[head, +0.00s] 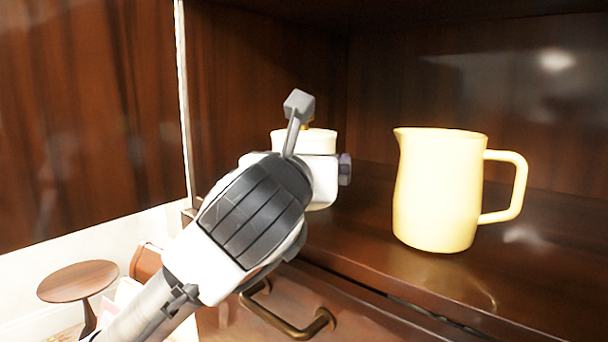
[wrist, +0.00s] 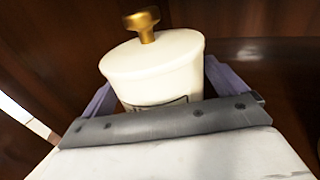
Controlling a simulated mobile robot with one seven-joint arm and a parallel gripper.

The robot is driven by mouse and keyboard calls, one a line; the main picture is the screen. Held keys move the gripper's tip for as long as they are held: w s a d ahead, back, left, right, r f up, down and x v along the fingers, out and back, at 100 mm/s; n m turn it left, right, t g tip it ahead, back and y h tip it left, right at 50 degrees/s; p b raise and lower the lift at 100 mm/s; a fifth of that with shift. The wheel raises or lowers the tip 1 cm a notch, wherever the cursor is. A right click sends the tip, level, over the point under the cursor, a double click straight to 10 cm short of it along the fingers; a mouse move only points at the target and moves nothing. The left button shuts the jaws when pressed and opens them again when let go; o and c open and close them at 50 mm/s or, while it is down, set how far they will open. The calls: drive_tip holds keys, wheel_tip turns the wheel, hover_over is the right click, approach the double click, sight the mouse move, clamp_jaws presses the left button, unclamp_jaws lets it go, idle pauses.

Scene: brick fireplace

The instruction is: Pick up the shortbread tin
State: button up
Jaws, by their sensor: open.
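The shortbread tin (wrist: 152,70) is a cream-white round canister with a gold knob on its lid and a dark-edged label low on its front. In the wrist view it stands between the two purple fingers of my gripper (wrist: 158,80), one on each side. My gripper is open around it; I cannot tell whether either finger touches it. My gripper's front edge hides the tin's lower part. In the head view only the upper part of the tin (head: 317,142) shows behind my wrist, on the dark wooden shelf.
A pale yellow jug (head: 440,190) stands on the shelf (head: 365,235) to the right, its handle pointing right. A cabinet side wall rises left of the tin. Below are a drawer with a brass handle (head: 290,325) and a small round table (head: 77,281).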

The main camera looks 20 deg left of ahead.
drive_tip(key=c, duration=1.1)
